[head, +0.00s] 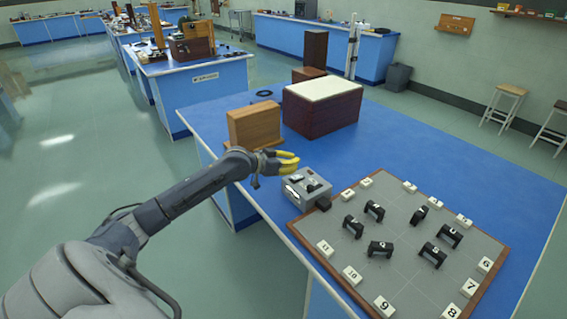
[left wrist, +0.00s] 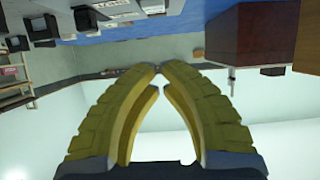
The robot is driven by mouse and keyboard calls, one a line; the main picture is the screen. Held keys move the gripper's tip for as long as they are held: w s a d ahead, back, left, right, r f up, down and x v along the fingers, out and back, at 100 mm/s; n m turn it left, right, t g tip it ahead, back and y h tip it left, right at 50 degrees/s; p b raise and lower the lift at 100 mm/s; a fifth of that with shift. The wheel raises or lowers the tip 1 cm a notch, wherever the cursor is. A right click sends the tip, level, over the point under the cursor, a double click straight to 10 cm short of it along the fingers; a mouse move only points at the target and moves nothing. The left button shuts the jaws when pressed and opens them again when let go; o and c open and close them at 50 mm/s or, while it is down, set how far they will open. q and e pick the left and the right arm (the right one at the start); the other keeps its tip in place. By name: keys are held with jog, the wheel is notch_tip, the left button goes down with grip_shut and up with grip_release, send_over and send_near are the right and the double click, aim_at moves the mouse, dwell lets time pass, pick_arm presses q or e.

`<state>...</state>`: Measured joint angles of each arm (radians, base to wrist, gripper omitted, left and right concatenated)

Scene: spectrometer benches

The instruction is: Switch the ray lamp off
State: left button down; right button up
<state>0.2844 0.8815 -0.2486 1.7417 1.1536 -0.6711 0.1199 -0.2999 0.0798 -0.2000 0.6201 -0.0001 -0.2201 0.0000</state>
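A small grey metal box (head: 306,188) with black and white switch-like parts on top stands on the blue bench, at the board's upper left corner. I cannot tell for sure that it is the ray lamp; its markings are too small to read. My left gripper (head: 297,162) has yellow fingers and hovers just behind and left of the box, apart from it. In the left wrist view the fingertips (left wrist: 160,68) meet with nothing between them. My right gripper is out of view.
A grey board (head: 400,255) with black arch-shaped pieces and numbered white blocks lies to the right. A wooden block (head: 254,126) and a dark red box with a pale top (head: 322,88) stand behind. Bare blue bench (head: 410,135) lies behind the board.

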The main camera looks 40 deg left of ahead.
aim_at(294, 178)
pick_arm(q)
jog(key=shift+w+d+f, duration=0.1)
jog(key=shift+w+f, duration=0.2)
jog(key=shift+f, duration=0.35)
jog(key=shift+w+d+f, duration=0.1)
jog(key=shift+w+f, duration=0.15)
jog(key=shift+f, duration=0.35)
jog(key=shift+s+a+f, duration=0.1)
jog(key=shift+s+f, duration=0.05)
jog(key=shift+f, duration=0.9)
